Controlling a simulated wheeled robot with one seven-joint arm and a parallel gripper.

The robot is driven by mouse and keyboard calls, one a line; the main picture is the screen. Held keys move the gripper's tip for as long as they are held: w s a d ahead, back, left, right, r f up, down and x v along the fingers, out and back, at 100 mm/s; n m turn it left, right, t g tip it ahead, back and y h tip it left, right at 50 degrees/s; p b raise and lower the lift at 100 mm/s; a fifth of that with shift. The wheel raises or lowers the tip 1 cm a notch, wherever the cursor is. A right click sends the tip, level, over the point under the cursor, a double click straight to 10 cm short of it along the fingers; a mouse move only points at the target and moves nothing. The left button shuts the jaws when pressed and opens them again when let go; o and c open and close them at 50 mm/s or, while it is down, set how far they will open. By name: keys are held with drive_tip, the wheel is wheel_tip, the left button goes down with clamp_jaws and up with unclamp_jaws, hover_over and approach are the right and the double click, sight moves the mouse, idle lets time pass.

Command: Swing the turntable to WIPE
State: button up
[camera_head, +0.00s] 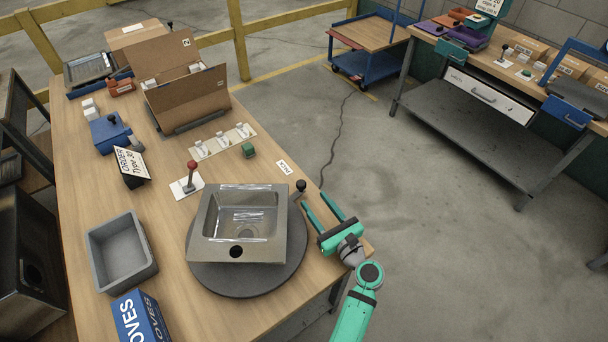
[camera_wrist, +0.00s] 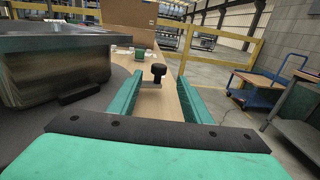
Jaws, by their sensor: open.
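The turntable (camera_head: 204,278) is a dark round disc on the wooden bench, with a steel sink (camera_head: 275,255) lying on it. A black knob handle (camera_head: 299,186) stands at its far right rim; it also shows in the wrist view (camera_wrist: 158,72). My gripper (camera_head: 315,197) is open and empty beside the turntable's right side, its fingers pointing at the knob. In the wrist view the knob stands ahead between the two fingers (camera_wrist: 160,82), seemingly untouched. A small white label (camera_head: 284,167) lies just beyond the knob; its lettering is hard to read. No WIPE marking is legible.
A red-knobbed lever (camera_head: 191,175) and a green block (camera_head: 248,150) stand behind the sink. A grey bin (camera_head: 151,262) and a blue gloves box (camera_head: 140,318) are at left. A cardboard box (camera_head: 190,100) stands farther back.

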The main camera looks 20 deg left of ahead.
sight(304, 187)
drive_tip(key=x, duration=0.9)
drive_tip(key=shift+w+a, duration=0.15)
drive_tip(key=shift+a, duration=0.15)
clamp_jaws()
